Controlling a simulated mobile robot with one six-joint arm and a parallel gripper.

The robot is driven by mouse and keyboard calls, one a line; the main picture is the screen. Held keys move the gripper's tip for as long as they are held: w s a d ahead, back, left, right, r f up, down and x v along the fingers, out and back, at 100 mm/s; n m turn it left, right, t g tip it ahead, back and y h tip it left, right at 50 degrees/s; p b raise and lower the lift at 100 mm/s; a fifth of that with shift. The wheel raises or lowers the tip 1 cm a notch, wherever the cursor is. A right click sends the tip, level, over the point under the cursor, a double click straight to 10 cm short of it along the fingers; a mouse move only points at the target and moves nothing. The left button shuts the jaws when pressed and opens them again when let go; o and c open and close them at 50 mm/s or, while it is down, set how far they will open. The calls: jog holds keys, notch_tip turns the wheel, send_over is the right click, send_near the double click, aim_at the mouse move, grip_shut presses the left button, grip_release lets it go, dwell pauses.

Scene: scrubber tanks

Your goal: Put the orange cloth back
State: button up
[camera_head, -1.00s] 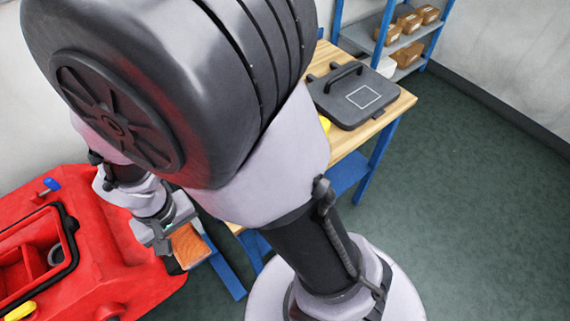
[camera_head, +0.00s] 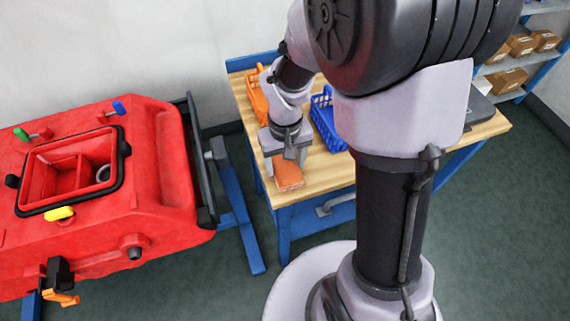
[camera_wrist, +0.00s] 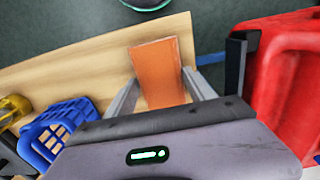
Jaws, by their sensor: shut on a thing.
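The orange cloth (camera_head: 288,176) is a folded block held between the fingers of my gripper (camera_head: 283,160). In the head view it shows over the near left corner of the wooden table (camera_head: 325,168). In the wrist view the cloth (camera_wrist: 158,72) lies between the two fingers (camera_wrist: 160,92), with the table top (camera_wrist: 85,72) behind it. I cannot tell whether the cloth touches the table. An orange basket (camera_head: 257,97) stands on the table behind my gripper, partly hidden by my arm.
A blue basket (camera_head: 326,120) stands on the table right of my gripper; it also shows in the wrist view (camera_wrist: 55,130). The red scrubber tank (camera_head: 165,190) with an open top is at left. A shelf with boxes (camera_head: 508,78) is at back right.

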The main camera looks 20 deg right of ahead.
aim_at(285, 165)
jog(key=shift+r, duration=0.15)
jog(key=shift+f, duration=0.2)
jog(key=o, duration=1.2)
jog(key=shift+r, duration=0.1)
notch_tip(285, 165, up, 12)
jog(key=p, duration=0.6)
jog(key=s+a+r+m+t, duration=0.1)
jog(key=s+r+t, duration=0.1)
jog(key=s+r, duration=0.2)
jog(key=s+a+r+m+t+y, duration=0.1)
jog(key=s+r+m+t, duration=0.1)
jog(key=s+r, duration=0.2)
jog(key=s+a+r+m+t+y, duration=0.1)
jog(key=s+a+r, duration=0.1)
jog(key=s+r, duration=0.2)
jog(key=shift+s+r+t, duration=0.4)
jog(key=shift+r, duration=0.45)
